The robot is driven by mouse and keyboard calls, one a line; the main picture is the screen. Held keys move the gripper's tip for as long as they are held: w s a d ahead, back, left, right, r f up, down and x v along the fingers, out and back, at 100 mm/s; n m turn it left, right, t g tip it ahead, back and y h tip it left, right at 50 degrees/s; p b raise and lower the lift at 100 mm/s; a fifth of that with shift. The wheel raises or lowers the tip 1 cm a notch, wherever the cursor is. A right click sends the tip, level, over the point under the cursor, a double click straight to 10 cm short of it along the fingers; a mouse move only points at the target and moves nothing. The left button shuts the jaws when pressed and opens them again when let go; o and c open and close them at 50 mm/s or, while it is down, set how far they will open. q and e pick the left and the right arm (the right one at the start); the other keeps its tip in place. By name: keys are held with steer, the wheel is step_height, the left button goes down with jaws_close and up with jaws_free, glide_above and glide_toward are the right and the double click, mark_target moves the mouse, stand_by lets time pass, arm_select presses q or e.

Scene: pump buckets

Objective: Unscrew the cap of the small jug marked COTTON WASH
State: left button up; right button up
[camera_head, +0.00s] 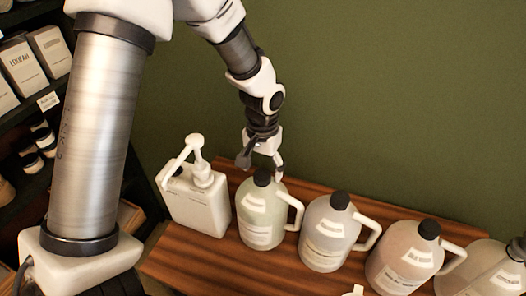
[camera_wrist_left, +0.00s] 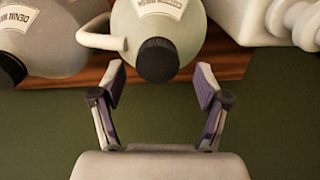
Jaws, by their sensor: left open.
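A pale green jug (camera_head: 262,215) with a black cap (camera_head: 262,177) and a side handle stands on the wooden shelf, first in the row of jugs. It also shows in the left wrist view (camera_wrist_left: 185,40), where its label is upside down and too small to read surely as COTTON WASH. My left gripper (camera_head: 262,163) is open and empty, just behind this jug's cap. In the left wrist view its two fingertips (camera_wrist_left: 160,80) are spread to either side of the cap (camera_wrist_left: 158,60), apart from it. My right gripper is not in view.
A white pump bottle (camera_head: 198,208) stands left of the green jug. A grey jug (camera_head: 325,240), a pinkish jug (camera_head: 403,265) and a yellowish jug (camera_head: 485,275) stand to its right. The wooden shelf (camera_head: 185,255) backs onto a bare green wall (camera_head: 400,100). Dark shelving with boxes is at far left.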

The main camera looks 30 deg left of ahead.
arm_select(q)
steer(key=shift+s+d+f, duration=0.1)
steer(key=shift+s+f, duration=0.1)
steer(key=shift+s+d+r, duration=0.1)
steer(key=shift+s+d, duration=0.1)
steer(key=shift+s, duration=0.15)
steer(key=shift+w+a, duration=0.1)
steer(key=shift+w, duration=0.15)
steer(key=c, duration=1.2)
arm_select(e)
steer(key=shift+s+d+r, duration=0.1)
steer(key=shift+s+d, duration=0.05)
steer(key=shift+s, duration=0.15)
arm_select(q)
steer(key=n+b, duration=0.1)
steer(key=n, duration=0.3)
steer(key=shift+f, duration=0.2)
steer(key=n, duration=0.4)
steer(key=shift+n+b, duration=0.3)
steer(key=shift+b, duration=0.1)
steer(key=n+b, duration=0.1)
steer(key=n, duration=0.3)
steer(key=shift+r+n, duration=0.15)
steer(key=shift+n, duration=0.95)
steer(key=o, duration=1.1)
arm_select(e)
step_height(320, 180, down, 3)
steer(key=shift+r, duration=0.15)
